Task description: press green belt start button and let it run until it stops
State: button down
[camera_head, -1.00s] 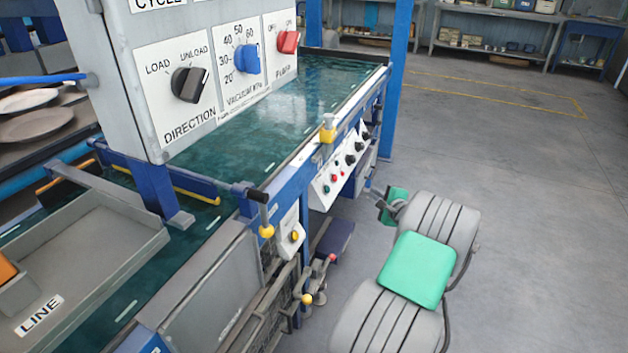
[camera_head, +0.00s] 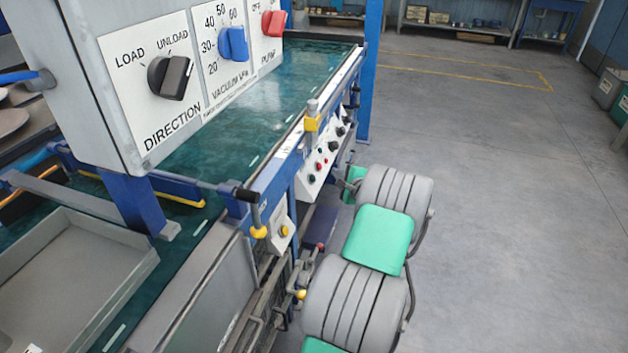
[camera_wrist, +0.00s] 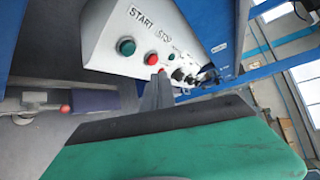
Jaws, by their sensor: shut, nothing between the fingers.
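The green START button (camera_wrist: 126,47) sits on the sloped white control panel (camera_wrist: 110,25) in the wrist view. The red STOP button (camera_wrist: 151,58) is to its right, with a smaller red button or lamp below. In the head view the panel (camera_head: 306,190) is on the side of the belt frame, its buttons small. My gripper (camera_wrist: 159,80) is shut and empty. Its grey fingertips appear below and right of the START button and overlap the panel's lower edge; contact cannot be told. The dark green belt (camera_head: 262,105) lies behind the panel.
A grey control box (camera_head: 75,55) with a DIRECTION knob (camera_head: 169,77) overhangs the belt at left. A yellow-ended lever (camera_head: 257,228) and yellow button box (camera_head: 284,230) stand near my arm. Open floor (camera_head: 490,220) lies to the right.

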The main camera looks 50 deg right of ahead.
aim_at(312, 179)
jog(key=shift+w+a+f+b, duration=0.15)
jog(key=shift+w+a+f, duration=0.25)
jog(key=shift+w, duration=0.3)
jog(key=shift+w+a+f+b, duration=0.15)
jog(key=shift+w+a+f, duration=0.1)
jog(key=shift+w+f, duration=0.4)
jog(key=shift+w+a+f+b, duration=0.15)
jog(key=shift+w+a+f, duration=0.15)
jog(key=shift+w, duration=0.5)
jog(key=shift+w, duration=0.1)
jog(key=shift+w+a+f, duration=0.15)
jog(key=shift+w, duration=0.05)
dwell(0.3)
